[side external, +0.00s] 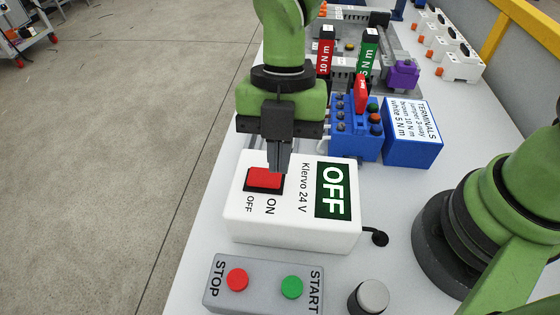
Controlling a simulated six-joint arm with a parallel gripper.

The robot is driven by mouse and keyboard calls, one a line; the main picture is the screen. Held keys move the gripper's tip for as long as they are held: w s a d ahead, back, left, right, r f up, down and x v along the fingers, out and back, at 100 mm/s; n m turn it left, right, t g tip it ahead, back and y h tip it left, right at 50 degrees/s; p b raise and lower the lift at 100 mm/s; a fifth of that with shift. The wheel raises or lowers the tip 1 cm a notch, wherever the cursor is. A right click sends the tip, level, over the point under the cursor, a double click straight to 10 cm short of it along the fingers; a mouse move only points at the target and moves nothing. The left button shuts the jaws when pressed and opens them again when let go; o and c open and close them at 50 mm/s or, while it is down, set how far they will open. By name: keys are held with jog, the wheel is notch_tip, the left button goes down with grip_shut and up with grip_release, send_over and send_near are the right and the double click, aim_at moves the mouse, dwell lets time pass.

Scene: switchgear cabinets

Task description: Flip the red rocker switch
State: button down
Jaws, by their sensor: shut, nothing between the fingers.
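The red rocker switch (265,178) sits in a dark frame on top of a white box (293,227). The box carries ON and OFF labels beside the rocker and the text "Klervo 24 V". A dark green display (334,190) on the box reads OFF. My gripper (279,168) points down over the far right part of the rocker, with its fingers shut and empty. The fingertips overlap the rocker's edge in the picture; I cannot tell whether they touch it. They hide a small part of the rocker and its frame.
A grey box with a red STOP button (237,280) and a green START button (292,287) stands in front. A grey knob (370,297) is to its right. Blue terminal blocks (356,133) and a blue TERMINALS box (412,140) stand behind.

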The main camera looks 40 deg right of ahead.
aim_at(281, 193)
jog(key=shift+f, duration=1.2)
jog(key=shift+d+f, duration=0.1)
jog(key=shift+f, duration=0.3)
jog(key=shift+r, duration=0.2)
jog(key=shift+r, duration=0.65)
